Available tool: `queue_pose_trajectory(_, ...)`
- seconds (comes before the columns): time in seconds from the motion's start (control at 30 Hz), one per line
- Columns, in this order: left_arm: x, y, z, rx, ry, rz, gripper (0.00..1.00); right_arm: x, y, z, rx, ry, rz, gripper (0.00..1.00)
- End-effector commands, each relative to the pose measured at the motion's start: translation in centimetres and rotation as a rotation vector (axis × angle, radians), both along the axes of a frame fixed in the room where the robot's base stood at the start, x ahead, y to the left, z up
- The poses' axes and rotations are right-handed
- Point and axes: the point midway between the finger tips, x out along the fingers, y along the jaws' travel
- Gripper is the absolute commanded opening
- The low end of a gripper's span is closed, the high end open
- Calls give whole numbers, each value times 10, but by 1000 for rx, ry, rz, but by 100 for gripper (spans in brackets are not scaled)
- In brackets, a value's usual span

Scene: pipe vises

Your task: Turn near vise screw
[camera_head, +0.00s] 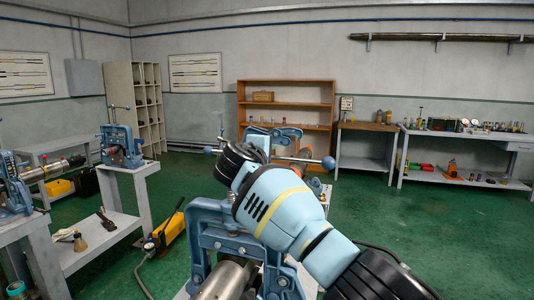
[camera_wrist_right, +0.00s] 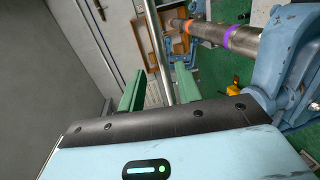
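The near vise (camera_head: 205,240) is a blue frame with a grey pipe (camera_head: 228,280) in it, low in the middle of the head view. A crossbar handle with blue ball ends (camera_head: 328,162) shows above it, its middle hidden by my right arm. In the right wrist view, my right gripper (camera_wrist_right: 160,84) has its two green fingers apart. A thin metal rod (camera_wrist_right: 159,45) runs between them, with visible gaps on both sides. My right fingertips are largely hidden in the head view. My left gripper is in neither view.
Another blue vise (camera_head: 117,147) stands on a bench at left, with one more at the left edge. In the right wrist view, a banded pipe (camera_wrist_right: 213,33) and blue vise body (camera_wrist_right: 286,65) lie right of the fingers. Green floor (camera_head: 440,225) is clear at right.

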Motion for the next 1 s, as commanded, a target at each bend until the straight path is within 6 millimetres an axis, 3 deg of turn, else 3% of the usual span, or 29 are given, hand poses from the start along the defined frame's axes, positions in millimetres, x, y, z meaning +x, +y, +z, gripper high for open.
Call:
queue_pose_trajectory(0.03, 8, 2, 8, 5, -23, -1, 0, -10, 2, 12, 1, -14, 1, 34)
queue_pose_trajectory(0.4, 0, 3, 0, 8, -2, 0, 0, -26, 11, 6, -1, -1, -1, 34)
queue_pose_trajectory(0.7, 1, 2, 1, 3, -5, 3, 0, -28, 11, 6, -1, -1, -1, 34)
queue_pose_trajectory(0.87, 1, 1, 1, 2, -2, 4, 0, -26, 11, 0, 2, 4, 1, 16)
queue_pose_trajectory(1.0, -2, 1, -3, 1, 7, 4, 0, -23, 12, -28, 16, 30, 19, 0)
